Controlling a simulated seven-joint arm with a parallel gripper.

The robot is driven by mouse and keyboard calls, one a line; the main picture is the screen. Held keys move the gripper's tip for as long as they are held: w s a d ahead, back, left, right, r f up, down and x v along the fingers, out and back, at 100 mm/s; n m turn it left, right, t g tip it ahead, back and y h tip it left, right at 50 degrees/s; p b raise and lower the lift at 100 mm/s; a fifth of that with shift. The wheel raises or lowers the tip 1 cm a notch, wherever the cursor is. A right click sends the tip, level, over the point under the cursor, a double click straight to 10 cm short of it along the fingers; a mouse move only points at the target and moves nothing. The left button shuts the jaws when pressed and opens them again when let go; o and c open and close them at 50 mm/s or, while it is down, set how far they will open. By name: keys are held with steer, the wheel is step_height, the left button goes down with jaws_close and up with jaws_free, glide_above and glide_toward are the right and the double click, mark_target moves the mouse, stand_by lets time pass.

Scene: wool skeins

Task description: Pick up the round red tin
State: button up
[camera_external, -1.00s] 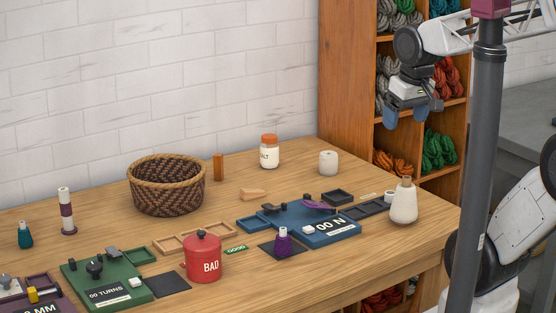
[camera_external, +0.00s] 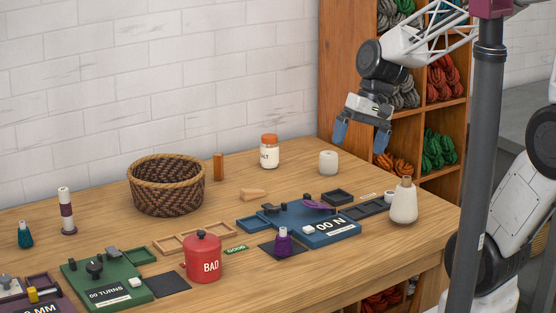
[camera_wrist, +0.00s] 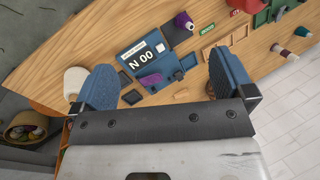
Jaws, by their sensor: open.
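The round red tin (camera_external: 203,262), with a lid, a knob and the word BAD on its front, stands upright at the front middle of the wooden table. In the wrist view a red thing (camera_wrist: 246,5) at the top edge, cut off, looks like the same tin. My gripper (camera_external: 362,136) is open and empty, with blue fingers pointing down, above the back right part of the table. It is well apart from the tin, up and to its right. In the wrist view the two fingers of my gripper (camera_wrist: 160,88) are spread wide with only table things far below between them.
A green device (camera_external: 108,284) stands left of the tin, and a blue device (camera_external: 318,232) with a purple cone (camera_external: 283,243) stands right. Behind are a wooden tray (camera_external: 170,243), woven basket (camera_external: 167,186), orange-lidded jar (camera_external: 269,153) and white bottle (camera_external: 404,204). A shelf (camera_external: 345,70) rises at the back.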

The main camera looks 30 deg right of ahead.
steer(key=w+a+f+m+g+y, duration=0.1)
steer(key=w+a+f+m+y, duration=0.3)
steer(key=a, duration=0.4)
steer(key=w+a+f+m+g+y, duration=0.1)
steer(key=w+a+f+m+y, duration=0.2)
steer(key=a+f, duration=0.35)
steer(key=m+t+y, duration=0.2)
steer(key=m+y, duration=0.1)
steer(key=m, duration=0.5)
glide_toward(209, 251)
steer(key=w+f, duration=0.2)
steer(key=w, duration=0.1)
steer(key=w+f, duration=0.1)
steer(key=shift+w+a, duration=0.15)
steer(key=shift+h, duration=0.3)
steer(key=shift+x, duration=1.25)
steer(key=shift+a, duration=0.15)
steer(key=shift+x, duration=2.5)
steer(key=shift+f, duration=0.15)
steer(key=shift+c, duration=0.5)
steer(key=c, duration=0.9)
